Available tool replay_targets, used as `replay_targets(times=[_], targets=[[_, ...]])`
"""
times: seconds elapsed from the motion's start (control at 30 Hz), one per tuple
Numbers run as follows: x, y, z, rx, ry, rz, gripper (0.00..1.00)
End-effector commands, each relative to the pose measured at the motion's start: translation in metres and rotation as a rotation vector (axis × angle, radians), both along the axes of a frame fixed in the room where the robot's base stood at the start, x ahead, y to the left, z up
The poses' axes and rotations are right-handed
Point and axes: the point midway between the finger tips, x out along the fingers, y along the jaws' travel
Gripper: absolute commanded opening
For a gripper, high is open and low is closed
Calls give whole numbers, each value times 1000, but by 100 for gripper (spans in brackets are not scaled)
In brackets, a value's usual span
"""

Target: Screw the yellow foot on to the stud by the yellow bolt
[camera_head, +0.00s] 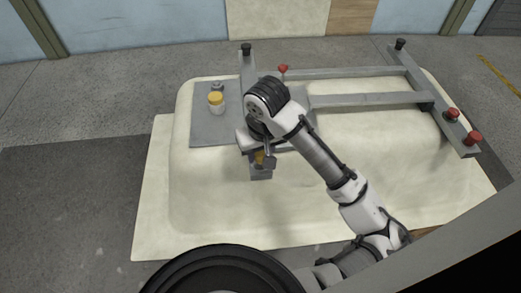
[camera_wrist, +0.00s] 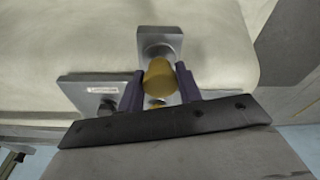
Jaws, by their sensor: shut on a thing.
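The yellow foot (camera_wrist: 158,76) sits between the two dark fingers of my gripper (camera_wrist: 160,82), which is shut on it. In the wrist view it overlaps the grey metal beam end (camera_wrist: 160,40); I cannot tell whether it is seated on a stud. A small yellow piece (camera_wrist: 155,103) shows behind it between the fingers, perhaps the yellow bolt, mostly hidden. In the head view my gripper (camera_head: 264,158) is over the near end of the grey beam (camera_head: 260,173), with a bit of yellow beside it. The stud is hidden.
The grey frame (camera_head: 365,100) bears black feet (camera_head: 400,44) and red knobs (camera_head: 473,138). The shell's near left side is clear.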

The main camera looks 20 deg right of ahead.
Motion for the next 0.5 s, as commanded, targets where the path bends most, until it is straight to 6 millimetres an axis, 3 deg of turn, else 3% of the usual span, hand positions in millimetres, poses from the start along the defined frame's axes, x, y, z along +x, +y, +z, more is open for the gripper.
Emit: replay_targets(times=[0.5], targets=[[0,0,-14,0,0,-1,12]])
